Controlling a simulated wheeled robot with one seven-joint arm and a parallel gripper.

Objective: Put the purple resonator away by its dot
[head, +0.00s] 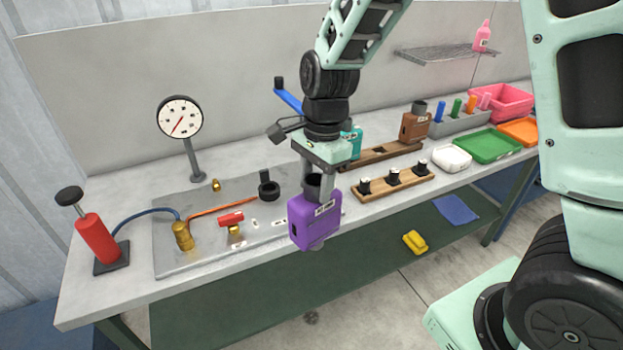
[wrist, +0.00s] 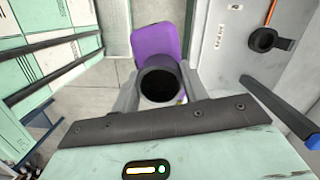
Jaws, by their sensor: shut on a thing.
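The purple resonator (head: 315,222), a boxy can with a pale label and a dark round neck, hangs upright below my gripper (head: 319,185) at the bench's front edge. My gripper is shut on its neck. In the wrist view the purple body (wrist: 154,40) and the open dark neck (wrist: 160,84) show between the fingers. A wooden rack (head: 378,155) stands at the back of the bench to the right, with a dark opening. A brown can (head: 415,127) stands at its right end and a teal can (head: 352,142) shows at its left, partly hidden by my arm. I cannot make out any dot.
A wooden strip (head: 393,185) with black plugs lies in front of the rack. A metal plate (head: 175,262) with fittings and a gauge (head: 180,117) are left. A white tub (head: 452,158), green tray (head: 488,146) and pink bin (head: 503,101) are right. A blue lever (wrist: 283,108) is near my gripper.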

